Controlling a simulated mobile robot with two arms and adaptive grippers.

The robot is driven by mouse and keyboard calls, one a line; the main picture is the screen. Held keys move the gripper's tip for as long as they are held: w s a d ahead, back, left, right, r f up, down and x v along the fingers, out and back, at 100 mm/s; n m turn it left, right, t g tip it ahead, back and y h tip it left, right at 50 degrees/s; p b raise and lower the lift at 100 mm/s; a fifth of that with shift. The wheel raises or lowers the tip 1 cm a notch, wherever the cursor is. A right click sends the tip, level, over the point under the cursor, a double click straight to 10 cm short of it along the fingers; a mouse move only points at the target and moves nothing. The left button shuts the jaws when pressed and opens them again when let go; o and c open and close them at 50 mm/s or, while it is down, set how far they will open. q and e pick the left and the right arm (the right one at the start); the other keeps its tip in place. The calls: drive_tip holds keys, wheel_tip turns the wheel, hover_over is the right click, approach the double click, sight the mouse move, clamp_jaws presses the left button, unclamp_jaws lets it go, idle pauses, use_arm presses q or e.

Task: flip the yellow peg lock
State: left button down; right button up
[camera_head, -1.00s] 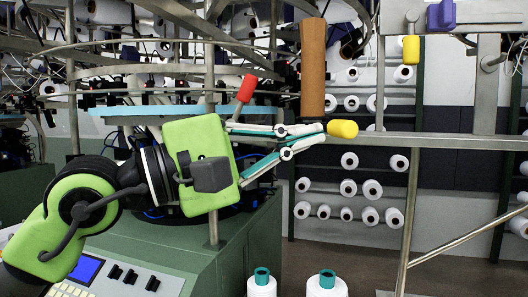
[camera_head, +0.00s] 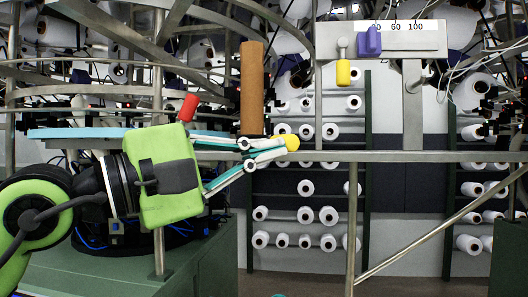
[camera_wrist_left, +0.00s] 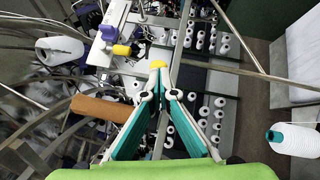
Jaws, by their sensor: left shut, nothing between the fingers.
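A yellow peg lock handle (camera_head: 292,142) shows at the fingertips of my left gripper (camera_head: 284,149), at the height of the grey horizontal bar. In the left wrist view the same yellow end (camera_wrist_left: 158,63) sits just past the tips of my left gripper (camera_wrist_left: 160,88). The fingers meet at the tips and hold nothing. They partly cover the yellow handle, and I cannot tell whether they touch it. A second yellow knob (camera_head: 343,73) hangs below the numbered plate; it also shows in the left wrist view (camera_wrist_left: 121,50). My right gripper is in neither view.
A red handle (camera_head: 188,107) stands behind my left gripper. A brown upright cylinder (camera_head: 252,88) is just behind the fingers. A purple slider (camera_head: 368,41) is on the numbered plate (camera_head: 425,39). The grey bar (camera_head: 400,156) runs right, with racks of white spools behind.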

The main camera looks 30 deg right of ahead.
use_arm(q)
drive_tip(key=a+f, duration=0.2)
drive_tip(key=a, duration=1)
drive_tip(key=shift+s, duration=0.3)
drive_tip(key=shift+d+f, duration=0.1)
drive_tip(key=shift+f, duration=0.05)
